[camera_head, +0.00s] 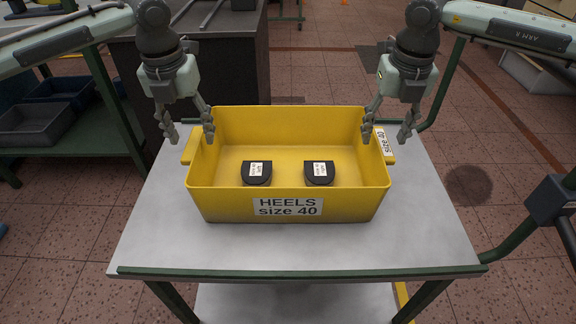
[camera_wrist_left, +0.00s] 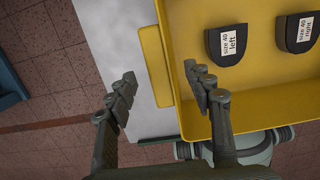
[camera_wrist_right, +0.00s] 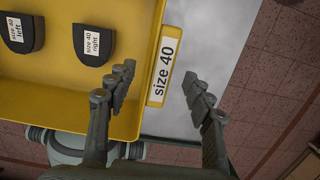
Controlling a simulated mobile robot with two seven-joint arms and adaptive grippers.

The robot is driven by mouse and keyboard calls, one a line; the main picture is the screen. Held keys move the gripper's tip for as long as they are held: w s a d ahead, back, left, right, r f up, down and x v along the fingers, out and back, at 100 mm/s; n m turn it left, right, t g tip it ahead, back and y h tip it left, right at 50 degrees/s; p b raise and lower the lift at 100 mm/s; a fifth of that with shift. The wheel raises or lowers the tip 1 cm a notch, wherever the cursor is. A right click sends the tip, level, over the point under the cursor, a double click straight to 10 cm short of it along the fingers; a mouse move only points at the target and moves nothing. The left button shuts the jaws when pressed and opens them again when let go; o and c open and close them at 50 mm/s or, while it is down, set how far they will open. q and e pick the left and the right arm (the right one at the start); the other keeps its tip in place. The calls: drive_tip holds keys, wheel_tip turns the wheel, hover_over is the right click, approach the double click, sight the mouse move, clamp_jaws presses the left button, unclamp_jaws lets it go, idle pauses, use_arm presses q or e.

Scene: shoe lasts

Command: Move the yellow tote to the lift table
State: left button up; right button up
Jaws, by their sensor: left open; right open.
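The yellow tote (camera_head: 290,130), labelled "HEELS size 40", stands upright on a grey-topped table (camera_head: 290,252) and holds two black heel pieces (camera_head: 257,176) (camera_head: 319,175). My left gripper (camera_head: 188,138) is open above the tote's left handle, one finger on each side of it. In the left wrist view that handle (camera_wrist_left: 155,65) lies between the fingers, apart from them. My right gripper (camera_head: 391,136) is open above the right handle, which bears a "size 40" label (camera_wrist_right: 164,68). Its fingers also straddle the handle. I cannot tell from these frames which table is the lift table.
A dark cabinet (camera_head: 205,75) stands behind the table on the left. A dark box on a green post (camera_head: 550,200) is at the right. Tiled floor lies open at the right.

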sight(193, 141)
use_arm(q)
drive_tip(key=shift+w+f, duration=0.2)
drive_tip(key=shift+f, duration=1.4)
use_arm(e)
drive_tip(key=shift+w+f, duration=0.2)
drive_tip(key=shift+f, duration=1.4)
use_arm(q)
clamp_jaws()
use_arm(e)
clamp_jaws()
